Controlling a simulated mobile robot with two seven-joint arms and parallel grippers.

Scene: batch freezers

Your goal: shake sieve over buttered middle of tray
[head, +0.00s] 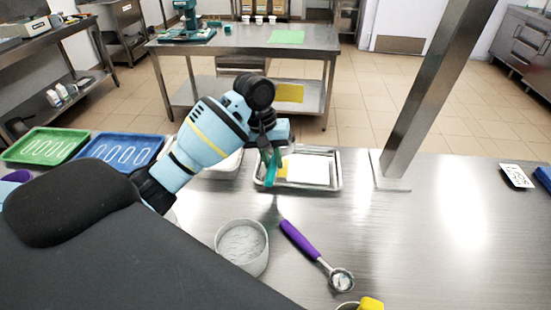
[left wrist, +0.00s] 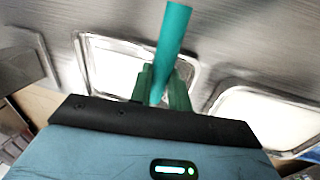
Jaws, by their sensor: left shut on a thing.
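My left gripper (head: 270,165) is shut on a teal handle (head: 272,168) near the left end of a steel tray (head: 338,182). In the left wrist view the teal handle (left wrist: 172,40) stands between the two green fingers. I take it for the sieve's handle, but I cannot make out a sieve head. The tray holds a white area (head: 308,169) with a yellow patch (head: 283,168) at its left; I cannot tell butter there. A round whitish container (head: 242,245) with a pale grey, grainy inside stands in front on the table. My right gripper is not in view.
A purple-handled scoop (head: 300,241) lies right of the round container. A green tray (head: 45,146) and a blue tray (head: 120,149) lie at the left. A steel post (head: 430,85) rises right of the steel tray. The tabletop at the right front is mostly clear.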

